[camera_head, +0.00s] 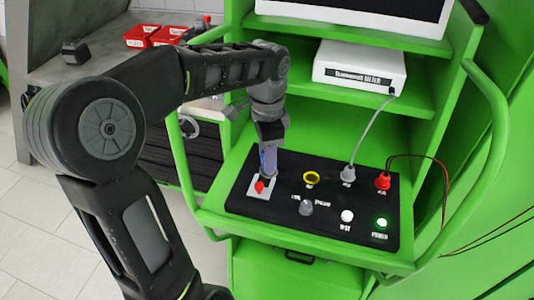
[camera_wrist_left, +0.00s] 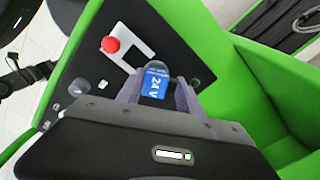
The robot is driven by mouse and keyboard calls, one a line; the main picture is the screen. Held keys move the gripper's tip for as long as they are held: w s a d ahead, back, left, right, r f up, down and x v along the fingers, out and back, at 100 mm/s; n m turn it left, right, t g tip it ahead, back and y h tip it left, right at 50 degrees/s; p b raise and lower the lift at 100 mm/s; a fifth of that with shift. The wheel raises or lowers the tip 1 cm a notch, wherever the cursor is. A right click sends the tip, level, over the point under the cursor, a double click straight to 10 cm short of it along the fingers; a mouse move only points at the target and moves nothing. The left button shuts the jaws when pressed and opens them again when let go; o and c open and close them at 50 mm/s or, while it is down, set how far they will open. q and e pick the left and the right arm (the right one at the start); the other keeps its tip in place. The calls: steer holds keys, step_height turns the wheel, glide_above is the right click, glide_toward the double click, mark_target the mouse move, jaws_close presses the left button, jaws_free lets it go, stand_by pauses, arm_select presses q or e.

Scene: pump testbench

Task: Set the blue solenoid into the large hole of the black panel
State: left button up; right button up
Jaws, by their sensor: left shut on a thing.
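My left gripper (camera_head: 268,146) points down over the rear left part of the black panel (camera_head: 332,235). It is shut on the blue solenoid (camera_head: 268,160), which hangs roughly upright behind the red knob on its white plate (camera_head: 258,196). In the left wrist view the solenoid (camera_wrist_left: 153,84), with a "24V" label, sits between the two fingers (camera_wrist_left: 155,95), next to the white plate (camera_wrist_left: 134,57) and red knob (camera_wrist_left: 111,45). I cannot make out the large hole, nor tell whether the solenoid's lower end touches the panel. My right gripper is not in view.
A white box (camera_head: 360,67) stands on the shelf behind. Green rails flank the bench.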

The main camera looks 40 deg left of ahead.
arm_select(q)
steer(key=o, duration=1.2)
steer(key=shift+o, duration=0.4)
steer(key=o, duration=0.3)
steer(key=shift+o, duration=0.2)
steer(key=shift+r+p, duration=3.3)
steer(key=shift+r, duration=0.7)
